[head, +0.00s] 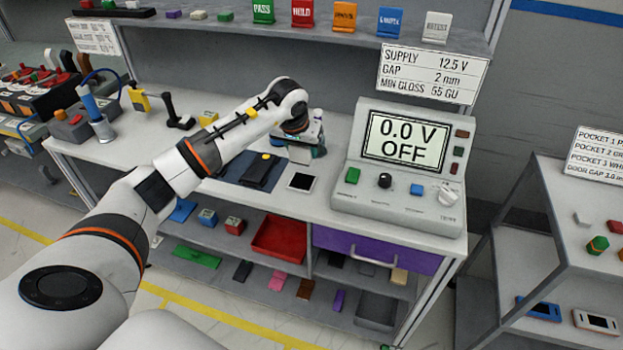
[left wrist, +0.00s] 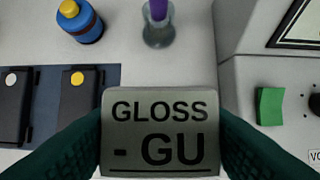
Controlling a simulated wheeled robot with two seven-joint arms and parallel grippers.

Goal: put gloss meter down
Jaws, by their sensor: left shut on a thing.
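The gloss meter (left wrist: 160,132) is a grey block whose face reads "GLOSS - GU". My left gripper (head: 304,140) is shut on it, with a dark green finger at each side in the left wrist view. In the head view the gripper is over the bench top (head: 338,160), between the dark blue mat (head: 229,169) and the console (head: 399,206). My right gripper is not in view.
Black pieces with a yellow knob (left wrist: 78,79) and a white knob (left wrist: 11,80) lie on the mat. A blue bottle with a yellow cap (left wrist: 80,22) and a purple-topped holder (left wrist: 158,25) stand behind. A black-and-white tile (head: 301,182) lies near the bench's front edge.

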